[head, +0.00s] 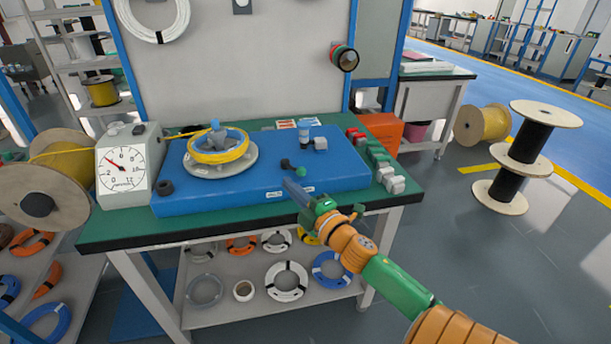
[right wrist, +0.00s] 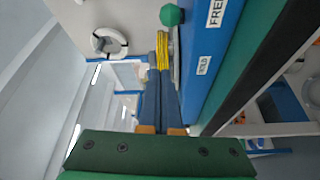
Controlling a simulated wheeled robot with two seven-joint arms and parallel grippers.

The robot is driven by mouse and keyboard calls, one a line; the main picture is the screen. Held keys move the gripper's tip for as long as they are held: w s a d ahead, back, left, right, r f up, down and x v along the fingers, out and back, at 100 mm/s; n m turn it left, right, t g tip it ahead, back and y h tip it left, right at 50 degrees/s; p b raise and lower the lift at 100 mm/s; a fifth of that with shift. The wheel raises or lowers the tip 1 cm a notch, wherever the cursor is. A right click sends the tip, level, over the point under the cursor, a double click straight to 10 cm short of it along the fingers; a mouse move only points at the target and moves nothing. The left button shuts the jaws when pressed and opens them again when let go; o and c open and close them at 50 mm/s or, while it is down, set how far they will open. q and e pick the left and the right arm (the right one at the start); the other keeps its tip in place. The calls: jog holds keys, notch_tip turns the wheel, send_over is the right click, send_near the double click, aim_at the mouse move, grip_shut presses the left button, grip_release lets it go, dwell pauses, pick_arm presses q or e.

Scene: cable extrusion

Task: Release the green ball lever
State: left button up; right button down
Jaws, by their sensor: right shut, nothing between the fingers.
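The green ball (head: 300,171) is the end of a short lever with a dark pivot (head: 285,163), near the front edge of the blue platform (head: 340,165). The ball also shows at the top of the right wrist view (right wrist: 171,15), on the side of the "FREE" label (right wrist: 217,12); the "HOLD" label (right wrist: 203,65) is lower. My right gripper (head: 291,186) is at the platform's front edge, just in front of the ball and apart from it. Its blue fingers (right wrist: 161,85) are shut and empty. My left gripper is out of view.
A round turntable (head: 222,160) with a yellow cable coil stands on the platform's left, beside a dial gauge (head: 126,168). Green, red and grey blocks (head: 385,170) line the right table edge. Cable coils (head: 286,281) lie on the shelf below.

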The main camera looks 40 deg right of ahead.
jog(key=s+d, duration=0.1)
jog(key=s, duration=0.5)
jog(key=shift+s+d+f, duration=0.25)
jog(key=shift+d+f, duration=0.15)
